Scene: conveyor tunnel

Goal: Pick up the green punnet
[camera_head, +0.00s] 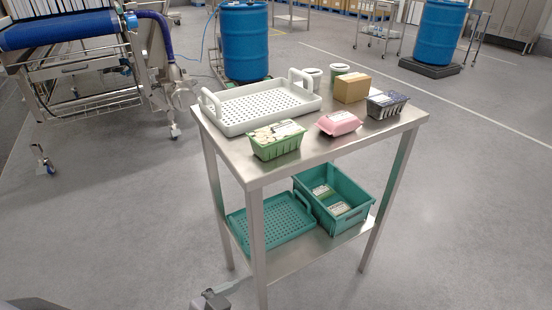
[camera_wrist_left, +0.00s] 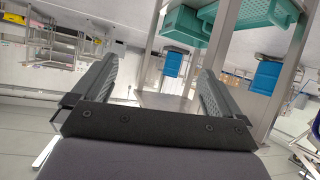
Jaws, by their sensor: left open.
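The green punnet (camera_head: 276,141), filled with pale items and bearing a light label on top, sits at the front left of the steel table's top (camera_head: 370,132). It is upright, just in front of the white perforated tray. My left gripper (camera_wrist_left: 155,88) is open in the left wrist view, with nothing between its fingers. The table's legs and the teal containers show beyond it there, and I cannot make out the green punnet in that view. My right gripper is not in view.
The white tray (camera_head: 262,106) with raised handles stands behind the punnet. A pink pack (camera_head: 338,123), a dark punnet (camera_head: 386,105), a cardboard box (camera_head: 351,88) and two tubs stand to the right. A teal tray (camera_head: 270,224) and teal crate (camera_head: 345,215) fill the lower shelf.

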